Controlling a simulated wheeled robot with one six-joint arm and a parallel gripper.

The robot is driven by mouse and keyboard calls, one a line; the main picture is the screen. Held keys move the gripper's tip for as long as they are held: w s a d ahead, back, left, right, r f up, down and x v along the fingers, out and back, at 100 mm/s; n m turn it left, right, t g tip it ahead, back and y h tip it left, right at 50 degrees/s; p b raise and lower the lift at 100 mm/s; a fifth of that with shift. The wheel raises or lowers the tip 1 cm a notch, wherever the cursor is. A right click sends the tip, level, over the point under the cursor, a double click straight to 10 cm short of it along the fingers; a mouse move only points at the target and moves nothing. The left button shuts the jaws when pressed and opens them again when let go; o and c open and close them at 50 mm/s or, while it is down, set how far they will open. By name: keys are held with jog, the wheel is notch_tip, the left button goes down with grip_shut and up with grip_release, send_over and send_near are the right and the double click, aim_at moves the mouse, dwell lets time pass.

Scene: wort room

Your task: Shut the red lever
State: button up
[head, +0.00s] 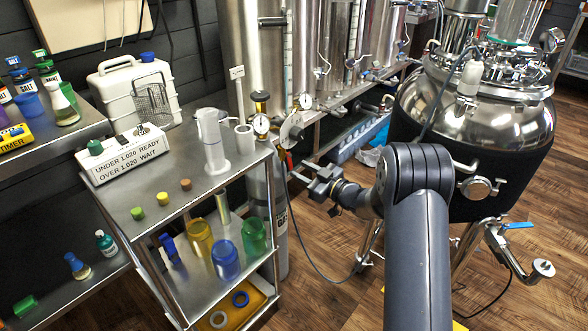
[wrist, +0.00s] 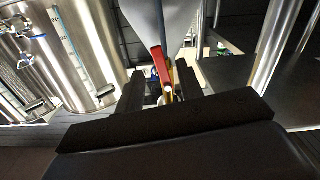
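The red lever (wrist: 160,66) shows in the wrist view, hanging tilted below a pale grey body (wrist: 163,20) beside a brass-coloured rod or fitting (wrist: 170,76). In the head view the red lever (head: 290,161) is a small red strip below the round metal disc (head: 291,132), just left of my gripper. My gripper (wrist: 161,88) is open, its two dark fingers apart on either side of the lever's lower end. In the head view my gripper (head: 307,178) points left toward the lever. I cannot tell whether a finger touches it.
A metal cart (head: 131,197) with a white sign box, cups and jars stands to the left. Tall steel tanks (head: 264,60) stand behind. A large dark-jacketed kettle (head: 520,155) is at the right. A grey hose (head: 318,262) hangs below my gripper. Wooden floor shows between them.

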aim_at(291, 165)
jog(key=shift+x, duration=1.95)
jog(key=shift+c, duration=0.4)
grip_shut()
